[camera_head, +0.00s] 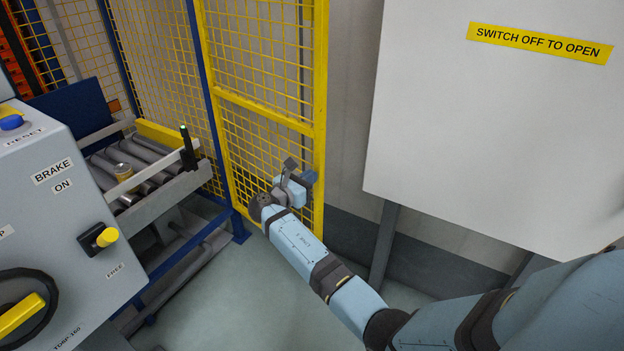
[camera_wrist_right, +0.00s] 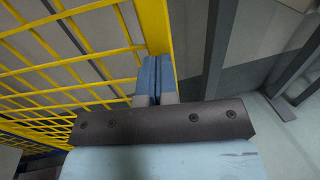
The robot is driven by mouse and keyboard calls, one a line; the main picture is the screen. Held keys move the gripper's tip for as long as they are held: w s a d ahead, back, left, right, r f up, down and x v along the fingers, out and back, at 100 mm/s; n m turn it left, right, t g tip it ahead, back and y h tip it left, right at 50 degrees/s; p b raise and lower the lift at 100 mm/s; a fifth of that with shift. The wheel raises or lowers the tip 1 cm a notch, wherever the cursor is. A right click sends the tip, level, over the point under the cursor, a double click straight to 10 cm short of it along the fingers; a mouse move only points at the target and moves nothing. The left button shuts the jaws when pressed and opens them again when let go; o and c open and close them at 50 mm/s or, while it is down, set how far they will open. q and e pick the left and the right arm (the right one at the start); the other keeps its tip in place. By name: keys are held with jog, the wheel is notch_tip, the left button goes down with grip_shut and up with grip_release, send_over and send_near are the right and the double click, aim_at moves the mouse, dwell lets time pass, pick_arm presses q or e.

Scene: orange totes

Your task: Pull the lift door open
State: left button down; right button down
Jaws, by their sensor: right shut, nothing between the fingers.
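The lift door is the yellow mesh panel with a yellow frame (camera_head: 320,80) in the middle of the head view. Its left side is beside a dark blue post, and a grey wall shows to its right. My right gripper (camera_head: 309,178) is at the lower part of the door's right-hand upright. In the right wrist view, its blue fingers (camera_wrist_right: 156,80) are together with nothing between them, and the yellow upright (camera_wrist_right: 155,25) is just past their tips. I cannot tell whether they touch it. My left gripper is not in view.
A grey control box (camera_head: 60,230) with a yellow knob stands at the left. A roller conveyor (camera_head: 175,190) lies behind it. A large pale panel (camera_head: 480,130) with a yellow label hangs at the right, near my right arm. Green floor (camera_head: 250,300) is clear below the door.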

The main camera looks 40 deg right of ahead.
aim_at(319, 169)
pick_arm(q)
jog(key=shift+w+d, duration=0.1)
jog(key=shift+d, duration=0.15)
pick_arm(e)
jog(key=shift+d, duration=0.1)
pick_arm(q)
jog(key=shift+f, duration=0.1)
